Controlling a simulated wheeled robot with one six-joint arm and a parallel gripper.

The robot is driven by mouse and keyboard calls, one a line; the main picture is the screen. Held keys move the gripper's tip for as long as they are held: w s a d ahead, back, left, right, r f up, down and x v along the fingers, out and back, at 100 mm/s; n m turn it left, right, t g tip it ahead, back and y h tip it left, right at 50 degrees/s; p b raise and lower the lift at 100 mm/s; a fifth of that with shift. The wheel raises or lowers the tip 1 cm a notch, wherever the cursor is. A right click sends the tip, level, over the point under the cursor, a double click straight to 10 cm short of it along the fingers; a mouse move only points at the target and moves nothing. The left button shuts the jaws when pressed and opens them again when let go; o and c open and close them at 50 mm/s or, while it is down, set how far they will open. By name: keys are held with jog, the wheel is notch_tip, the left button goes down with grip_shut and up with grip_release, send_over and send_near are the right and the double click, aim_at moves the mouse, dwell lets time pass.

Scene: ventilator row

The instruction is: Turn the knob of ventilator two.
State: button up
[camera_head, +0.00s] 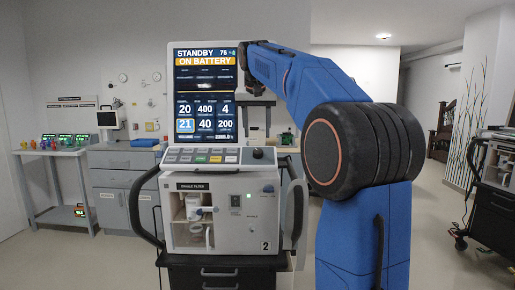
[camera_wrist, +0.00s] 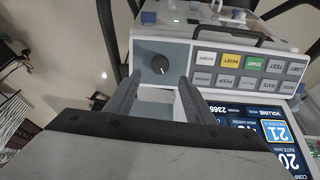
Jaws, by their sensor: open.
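Ventilator two (camera_head: 225,212), marked "2" at its lower right, stands ahead of me. Its tall screen (camera_head: 205,95) reads STANDBY ON BATTERY. Its round black knob (camera_head: 258,153) sits at the right end of the button panel. In the wrist view, which is upside down, the knob (camera_wrist: 160,64) shows just beyond and between my gripper's two fingertips (camera_wrist: 159,78). My gripper is open, with nothing between its fingers. I see no contact with the knob. In the head view my arm reaches over from the right, and the gripper is hard to make out.
Beside the knob is a row of buttons, with a green START button (camera_wrist: 255,62). Handles stand out on both sides of the ventilator. A side table (camera_head: 62,152) and a grey cabinet (camera_head: 125,160) are at the left. Another cart (camera_head: 495,190) is at the right edge.

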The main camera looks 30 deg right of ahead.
aim_at(258, 150)
jog(key=x, duration=0.7)
jog(key=shift+f, duration=0.25)
jog(key=c, duration=1.1)
